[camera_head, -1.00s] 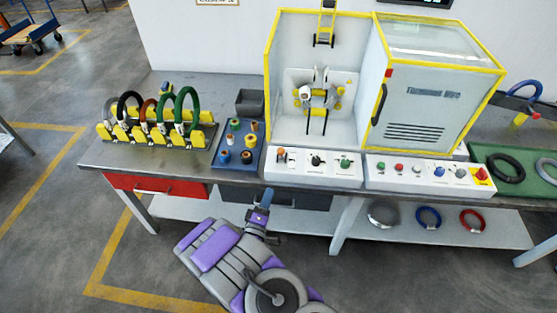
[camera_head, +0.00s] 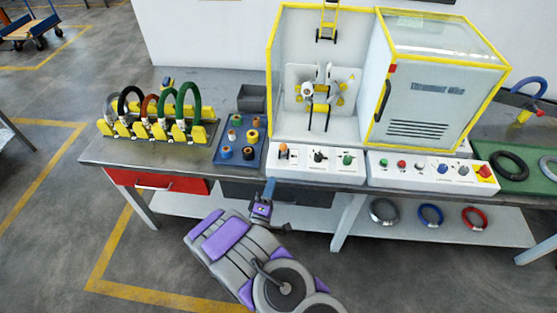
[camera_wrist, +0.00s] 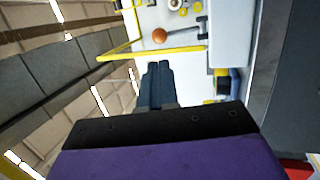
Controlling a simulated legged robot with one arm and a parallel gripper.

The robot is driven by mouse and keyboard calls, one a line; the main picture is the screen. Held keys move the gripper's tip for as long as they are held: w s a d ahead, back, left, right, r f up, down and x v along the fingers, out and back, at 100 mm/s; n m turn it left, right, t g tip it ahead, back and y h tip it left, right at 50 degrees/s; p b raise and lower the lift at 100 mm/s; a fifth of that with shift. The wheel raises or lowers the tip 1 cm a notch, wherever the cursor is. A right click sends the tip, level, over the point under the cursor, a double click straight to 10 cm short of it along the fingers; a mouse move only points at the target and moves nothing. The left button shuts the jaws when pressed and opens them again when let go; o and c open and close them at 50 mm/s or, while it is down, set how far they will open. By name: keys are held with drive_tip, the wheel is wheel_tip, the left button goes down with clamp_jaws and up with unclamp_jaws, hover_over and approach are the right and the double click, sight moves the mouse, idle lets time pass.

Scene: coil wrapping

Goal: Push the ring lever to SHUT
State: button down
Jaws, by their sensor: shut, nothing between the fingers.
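A white control panel (camera_head: 300,173) sits at the front of the bench below the yellow-framed machine. It carries an orange-topped control (camera_head: 283,151), a black one (camera_head: 318,157) and a green one (camera_head: 347,160). I cannot read their labels or tell for sure which is the ring lever. My gripper (camera_head: 269,187) is shut and empty, in front of the bench edge, below and left of the orange-topped control and apart from it. In the wrist view my shut dark blue fingertips (camera_wrist: 158,72) point toward an orange ball knob (camera_wrist: 160,36), with a gap between.
A blue tray (camera_head: 222,160) of small spools and a dark bin (camera_head: 251,98) lie left of the panel. A rack of coils (camera_head: 160,128) stands further left. A second button panel (camera_head: 430,173) is to the right. A yellow frame edge (camera_wrist: 150,54) crosses the wrist view.

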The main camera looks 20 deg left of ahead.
sight(283, 149)
drive_tip(key=b+x, duration=0.2)
drive_tip(key=x, duration=0.8)
drive_tip(key=shift+b, duration=0.3)
drive_tip(key=shift+w+r, duration=0.15)
